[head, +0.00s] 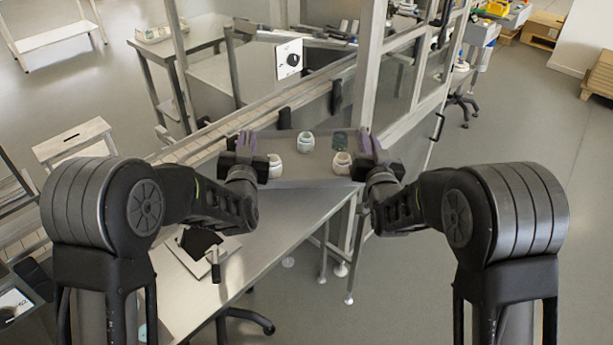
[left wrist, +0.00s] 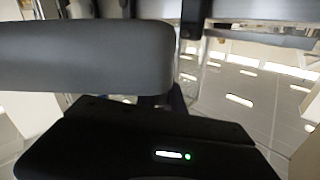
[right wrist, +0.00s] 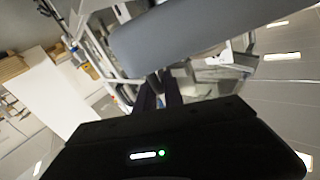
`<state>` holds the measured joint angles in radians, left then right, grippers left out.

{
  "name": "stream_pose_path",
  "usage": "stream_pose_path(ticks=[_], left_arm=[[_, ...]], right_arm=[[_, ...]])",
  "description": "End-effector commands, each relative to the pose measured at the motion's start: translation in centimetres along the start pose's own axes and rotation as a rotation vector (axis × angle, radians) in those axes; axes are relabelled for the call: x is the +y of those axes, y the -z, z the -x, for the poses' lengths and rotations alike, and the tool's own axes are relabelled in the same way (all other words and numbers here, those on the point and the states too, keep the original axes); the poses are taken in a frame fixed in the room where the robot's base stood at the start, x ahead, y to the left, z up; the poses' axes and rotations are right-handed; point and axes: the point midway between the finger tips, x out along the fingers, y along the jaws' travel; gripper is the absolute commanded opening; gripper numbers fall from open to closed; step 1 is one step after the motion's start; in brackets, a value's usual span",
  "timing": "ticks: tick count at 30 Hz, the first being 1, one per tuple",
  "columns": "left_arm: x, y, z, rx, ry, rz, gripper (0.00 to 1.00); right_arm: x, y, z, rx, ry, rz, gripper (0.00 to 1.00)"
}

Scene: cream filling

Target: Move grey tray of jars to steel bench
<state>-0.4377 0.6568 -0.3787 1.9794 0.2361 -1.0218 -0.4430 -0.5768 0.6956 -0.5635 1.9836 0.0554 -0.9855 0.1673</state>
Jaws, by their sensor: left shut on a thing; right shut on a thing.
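The grey tray (head: 318,170) is between my two grippers in the head view and looks roughly level. It carries several small jars: a white jar (head: 305,142) at the back, a white jar (head: 342,163) at right, one at left (head: 275,167) and a dark greenish one (head: 339,140). My left gripper (head: 258,148) is shut on its left side and my right gripper (head: 364,148) on its right side. The tray's grey underside or wall fills part of the left wrist view (left wrist: 85,55) and right wrist view (right wrist: 200,35). A steel bench (head: 270,255) lies below; whether the tray touches it I cannot tell.
A dark flat item with a handle (head: 200,245) lies on the bench's near left part. A metal-framed enclosure (head: 368,85) stands behind and right of the tray. A white stool (head: 75,140) is at left. Open floor (head: 500,125) lies at right.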

Motion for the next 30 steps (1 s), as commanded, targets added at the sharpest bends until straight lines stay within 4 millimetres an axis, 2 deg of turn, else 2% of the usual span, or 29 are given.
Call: stream_pose_path(ticks=[1,13,30], left_arm=[[0.5,0.1,0.1,0.001,-0.009,-0.001,0.0],[0.6,-0.7,0.1,0.001,-0.009,-0.002,0.0],[1.5,-5.1,0.1,0.001,-0.009,-0.002,0.0]], right_arm=[[-0.4,0.2,-0.1,0.004,0.007,-0.003,0.0],[-0.3,-0.6,-0.1,0.004,0.007,-0.002,0.0],[0.6,-5.0,-0.1,0.004,0.008,-0.002,0.0]])
